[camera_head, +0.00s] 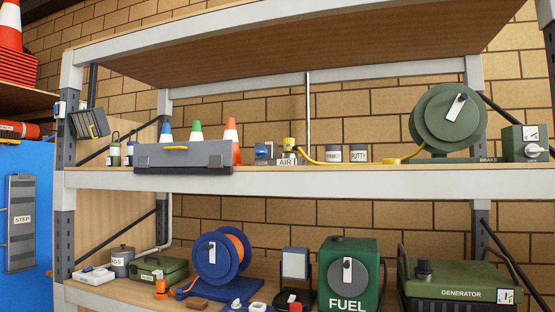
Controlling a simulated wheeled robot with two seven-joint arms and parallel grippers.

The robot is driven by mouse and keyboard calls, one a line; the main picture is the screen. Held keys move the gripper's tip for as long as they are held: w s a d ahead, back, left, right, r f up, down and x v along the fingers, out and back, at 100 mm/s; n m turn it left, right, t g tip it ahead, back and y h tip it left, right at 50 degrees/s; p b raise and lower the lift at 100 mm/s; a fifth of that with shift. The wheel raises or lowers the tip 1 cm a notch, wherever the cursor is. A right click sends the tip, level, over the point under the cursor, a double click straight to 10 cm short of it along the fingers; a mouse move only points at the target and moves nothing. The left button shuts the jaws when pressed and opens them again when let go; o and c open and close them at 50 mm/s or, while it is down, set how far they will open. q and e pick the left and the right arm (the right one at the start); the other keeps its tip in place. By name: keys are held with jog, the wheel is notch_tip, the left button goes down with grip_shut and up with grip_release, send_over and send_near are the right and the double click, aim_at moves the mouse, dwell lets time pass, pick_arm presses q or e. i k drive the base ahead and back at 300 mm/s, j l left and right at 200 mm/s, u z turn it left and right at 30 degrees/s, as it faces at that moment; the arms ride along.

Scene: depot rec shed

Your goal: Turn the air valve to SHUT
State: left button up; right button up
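A small white label reading AIR (287,162) is on the upper shelf, near the middle. Just behind it stands a small fitting with a yellow top (290,144), and a yellow hose (320,161) runs from there to the right. Left of the label is a small blue part (263,150) with a light mark on it. Which of these small parts is the air valve's handle, and how it is set, is too small to tell. No SHUT marking can be read. Neither of my grippers is in view.
A grey toolbox (184,156) and small cones stand left of the fittings. Cans (358,153), a green reel (447,119) and a green box (525,143) stand right. The shelf's front edge (330,182) runs below. The lower shelf is crowded, with a FUEL can (348,248).

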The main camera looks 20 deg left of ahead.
aim_at(261, 151)
jog(key=i+u, duration=0.1)
jog(key=u, duration=0.25)
jog(key=i+u, duration=0.15)
jog(key=u, duration=0.15)
